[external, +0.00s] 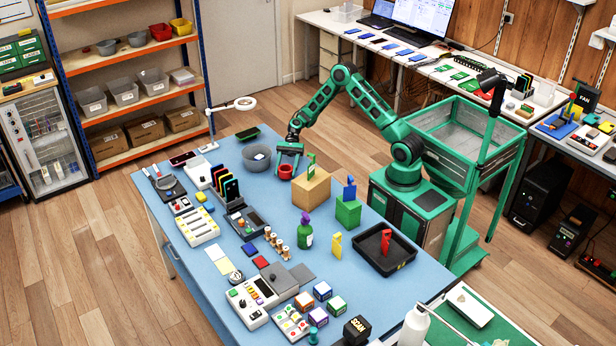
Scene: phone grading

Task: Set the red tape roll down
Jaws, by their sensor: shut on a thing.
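The red tape roll (286,172) is at the far part of the blue table (190,262), just right of a grey bowl (256,158). My gripper (288,160) points down over the roll and is shut on it. The roll is at or very near the table top; I cannot tell whether it touches. Its upper part is partly hidden by my gripper.
A cardboard-coloured block (311,190) with a green piece on it stands close to the right of the roll. A green block (348,213) and a black tray (384,250) are further right. Several phones and tools crowd the left side.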

